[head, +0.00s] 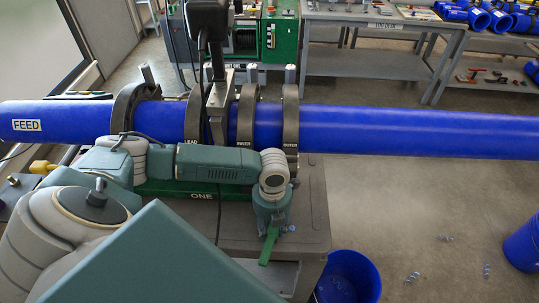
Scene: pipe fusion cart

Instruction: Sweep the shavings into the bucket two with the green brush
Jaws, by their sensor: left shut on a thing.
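My left gripper (271,222) points down above the right end of the grey cart top and is shut on a green brush (268,247). Only a green part of the brush shows below the fingers. Small bluish shavings lie on the floor at the right, in separate spots (412,277), (446,237) and (487,270). One blue bucket (350,278) stands on the floor beside the cart, with its open top showing. Another blue bucket (524,243) is cut by the right edge. I see no number on either bucket. My right gripper is not in view.
A long blue pipe (390,128) lies across the view in dark clamps on the cart (312,215). A grey bench (375,58) stands behind, and more blue pipes (480,17) lie at the back right. The floor between the buckets is mostly clear.

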